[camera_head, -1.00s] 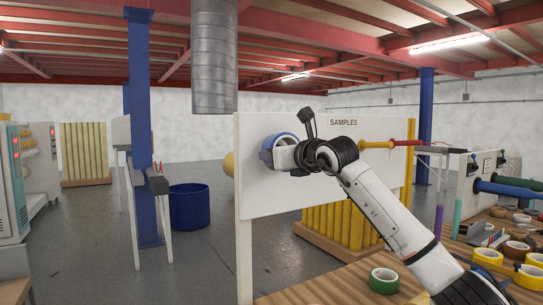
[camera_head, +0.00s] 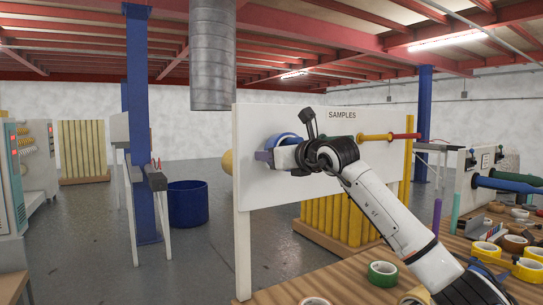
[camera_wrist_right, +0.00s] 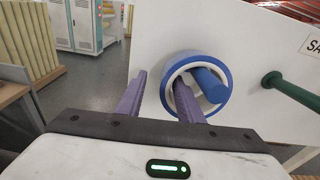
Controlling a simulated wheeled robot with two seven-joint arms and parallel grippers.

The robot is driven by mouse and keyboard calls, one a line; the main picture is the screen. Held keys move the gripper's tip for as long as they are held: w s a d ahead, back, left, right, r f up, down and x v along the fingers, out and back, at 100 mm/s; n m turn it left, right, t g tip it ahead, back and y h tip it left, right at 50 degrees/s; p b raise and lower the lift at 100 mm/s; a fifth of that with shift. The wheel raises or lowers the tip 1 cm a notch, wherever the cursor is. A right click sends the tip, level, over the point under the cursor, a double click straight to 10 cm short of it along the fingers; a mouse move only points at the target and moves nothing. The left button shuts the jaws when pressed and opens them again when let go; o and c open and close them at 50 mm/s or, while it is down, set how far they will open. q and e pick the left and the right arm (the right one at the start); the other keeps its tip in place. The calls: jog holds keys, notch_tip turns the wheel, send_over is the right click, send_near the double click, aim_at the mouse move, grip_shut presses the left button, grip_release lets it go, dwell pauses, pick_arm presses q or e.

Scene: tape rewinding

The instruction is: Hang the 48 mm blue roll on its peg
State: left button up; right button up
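The blue roll (camera_wrist_right: 170,95) has a white core and sits near the left end of the white samples board. The blue peg (camera_wrist_right: 214,92) shows through its hole, so the roll is around the peg. The roll is also in the head view (camera_head: 287,138), partly behind my gripper. My right gripper (camera_wrist_right: 160,84) has its purple fingers spread across the roll's left wall. One finger is outside the roll with a visible gap, the other reaches into the hole. It also shows in the head view (camera_head: 266,156). My left gripper is out of view.
A green peg (camera_wrist_right: 290,88) stands to the right of the roll, with yellow (camera_head: 375,137) and red pegs (camera_head: 405,136) farther right. A wooden table (camera_head: 345,288) in front holds a green roll (camera_head: 383,274) and several other rolls at right.

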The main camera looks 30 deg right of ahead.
jog(key=shift+f, duration=0.1)
